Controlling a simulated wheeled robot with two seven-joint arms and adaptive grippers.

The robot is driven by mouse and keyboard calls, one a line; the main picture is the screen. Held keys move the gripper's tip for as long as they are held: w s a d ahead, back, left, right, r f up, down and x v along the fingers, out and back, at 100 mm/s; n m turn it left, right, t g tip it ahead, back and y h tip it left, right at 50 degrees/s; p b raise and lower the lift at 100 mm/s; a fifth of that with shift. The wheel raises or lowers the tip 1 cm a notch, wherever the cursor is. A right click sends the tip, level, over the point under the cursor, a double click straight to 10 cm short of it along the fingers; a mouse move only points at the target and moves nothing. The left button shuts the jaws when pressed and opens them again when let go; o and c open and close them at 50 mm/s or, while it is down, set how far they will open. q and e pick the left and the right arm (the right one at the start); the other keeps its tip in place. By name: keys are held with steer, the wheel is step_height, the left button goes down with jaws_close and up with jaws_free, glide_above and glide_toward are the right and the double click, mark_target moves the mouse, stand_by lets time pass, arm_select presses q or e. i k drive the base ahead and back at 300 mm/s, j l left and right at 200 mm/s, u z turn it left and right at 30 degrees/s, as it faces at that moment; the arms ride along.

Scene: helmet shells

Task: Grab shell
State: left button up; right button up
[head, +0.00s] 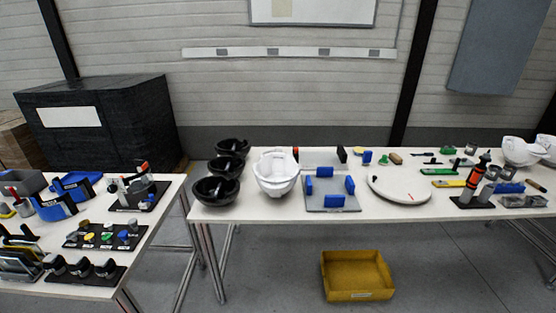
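Several helmet shells stand on the long white table. Black bowl-shaped shells form a row at its left end: a front one (215,190), a middle one (226,168) and a back one (232,147). A white shell (277,174) stands right of them, open side up. More white shells (523,152) sit at the far right end, partly cut off by the picture edge. Neither of my grippers shows in the head view.
The long table (290,210) holds a grey fixture plate with blue blocks (332,194), a round white disc (399,188) and assorted tools. A left table (70,287) carries tool holders. A yellow crate (357,275) is on the floor below.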

mark_target(276, 173)
steer(key=i+j+u, duration=0.1)
steer(key=i+u, duration=0.15)
steer(key=i, duration=0.6)
steer(key=i+l+u, duration=0.1)
steer(key=i+u, duration=0.15)
steer(key=i, duration=0.65)
